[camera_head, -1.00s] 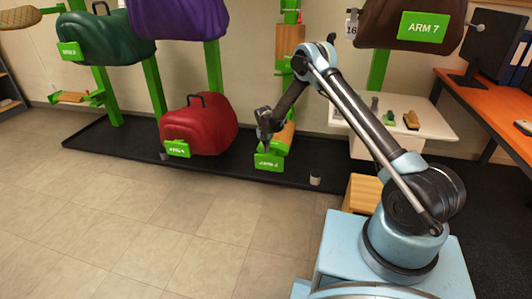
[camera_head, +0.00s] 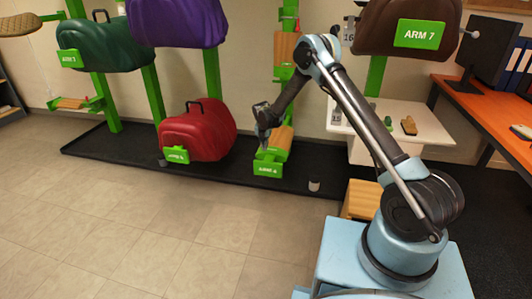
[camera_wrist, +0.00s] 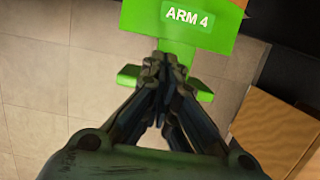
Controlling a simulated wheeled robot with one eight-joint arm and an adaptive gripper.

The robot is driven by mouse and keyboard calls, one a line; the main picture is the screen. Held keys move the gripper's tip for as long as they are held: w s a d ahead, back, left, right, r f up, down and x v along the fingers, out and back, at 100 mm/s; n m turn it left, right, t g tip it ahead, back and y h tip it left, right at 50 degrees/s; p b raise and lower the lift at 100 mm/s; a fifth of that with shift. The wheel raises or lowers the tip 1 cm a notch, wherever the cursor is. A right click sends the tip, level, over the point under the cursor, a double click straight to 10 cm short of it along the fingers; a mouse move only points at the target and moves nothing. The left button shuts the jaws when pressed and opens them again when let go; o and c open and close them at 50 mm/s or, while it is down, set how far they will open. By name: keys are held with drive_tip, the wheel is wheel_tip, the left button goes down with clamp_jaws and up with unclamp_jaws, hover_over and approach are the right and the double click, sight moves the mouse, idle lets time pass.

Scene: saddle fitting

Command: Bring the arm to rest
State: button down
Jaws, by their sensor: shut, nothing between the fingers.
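My gripper (camera_head: 264,140) hangs at the end of my bent arm, in front of the rack near the low green ARM 4 plate (camera_head: 267,168). In the wrist view my gripper (camera_wrist: 165,65) has its fingers together with nothing between them. The green ARM 4 plate (camera_wrist: 185,18) fills the top of that view, beyond the fingertips. I cannot tell the exact gap between the fingertips and the plate.
A red saddle (camera_head: 205,130), a green saddle (camera_head: 105,45), a purple saddle (camera_head: 175,22) and a brown saddle (camera_head: 385,25) hang on green rack arms. A white table (camera_head: 425,125) with small tools and an orange desk (camera_head: 490,105) stand right. The tiled floor (camera_head: 130,235) is clear.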

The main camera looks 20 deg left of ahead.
drive_tip(key=s+d+r+m, duration=0.1)
drive_tip(key=d+r+m, duration=0.3)
drive_tip(key=d+r, duration=0.6)
drive_tip(key=d+r+m, duration=0.4)
drive_tip(key=d+r, duration=0.4)
drive_tip(key=r, duration=0.5)
drive_tip(key=s+d+r+m, duration=0.4)
drive_tip(key=s+d+r, duration=0.15)
drive_tip(key=d, duration=0.35)
drive_tip(key=s+d+r+m, duration=0.4)
drive_tip(key=d+r+m, duration=0.15)
drive_tip(key=d, duration=0.35)
drive_tip(key=s+d+r+m, duration=0.2)
drive_tip(key=s+d+m, duration=0.2)
drive_tip(key=s+d, duration=0.35)
drive_tip(key=s+d+r+m, duration=0.2)
drive_tip(key=s+d+m, duration=0.2)
drive_tip(key=s+d, duration=0.4)
drive_tip(key=s+d+f+m, duration=0.3)
drive_tip(key=s+f+m, duration=0.1)
drive_tip(key=s, duration=0.6)
drive_tip(key=s+d+f+m, duration=0.4)
drive_tip(key=s+m, duration=0.3)
drive_tip(key=s, duration=0.3)
drive_tip(key=shift+f+g, duration=0.3)
drive_tip(key=shift+f, duration=0.5)
drive_tip(key=shift+d, duration=0.1)
